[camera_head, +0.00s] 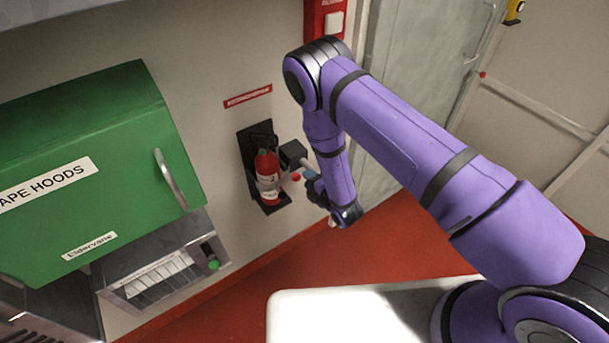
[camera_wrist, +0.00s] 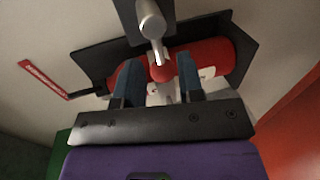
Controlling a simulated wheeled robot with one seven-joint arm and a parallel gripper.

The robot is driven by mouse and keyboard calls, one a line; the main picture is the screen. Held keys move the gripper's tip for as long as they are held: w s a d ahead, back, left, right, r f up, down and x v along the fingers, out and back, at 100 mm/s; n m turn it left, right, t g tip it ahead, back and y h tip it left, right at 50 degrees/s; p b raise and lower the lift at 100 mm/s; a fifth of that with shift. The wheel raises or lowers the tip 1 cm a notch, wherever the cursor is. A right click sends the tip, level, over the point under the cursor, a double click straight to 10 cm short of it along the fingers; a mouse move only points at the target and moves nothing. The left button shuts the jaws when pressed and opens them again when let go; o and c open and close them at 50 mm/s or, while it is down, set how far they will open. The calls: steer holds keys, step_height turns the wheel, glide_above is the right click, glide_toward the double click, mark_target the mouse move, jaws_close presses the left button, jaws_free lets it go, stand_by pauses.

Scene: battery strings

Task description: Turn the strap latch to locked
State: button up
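The strap latch is a dark block (camera_head: 292,151) on the wall mount with a light metal lever (camera_head: 309,164). In the wrist view its metal lever (camera_wrist: 149,20) points toward my gripper, with a red ball (camera_wrist: 160,72) near its end. The latch sits beside a red fire extinguisher (camera_head: 267,176), which lies behind the fingers in the wrist view (camera_wrist: 215,62). My gripper (camera_head: 312,177) is at the lever's end. In the wrist view its two blue fingers (camera_wrist: 158,72) are apart, with the red ball showing between them. I cannot tell whether either finger touches the lever.
A dark backplate (camera_head: 250,143) holds the extinguisher on the wall, under a red label strip (camera_head: 248,96). A green cabinet (camera_head: 110,160) and a metal unit (camera_head: 160,275) stand at left. A white top (camera_head: 330,318) is in front. A grey door (camera_head: 425,60) is behind my arm.

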steer(key=v, duration=0.6)
steer(key=shift+s+d, duration=0.2)
steer(key=shift+s, duration=0.1)
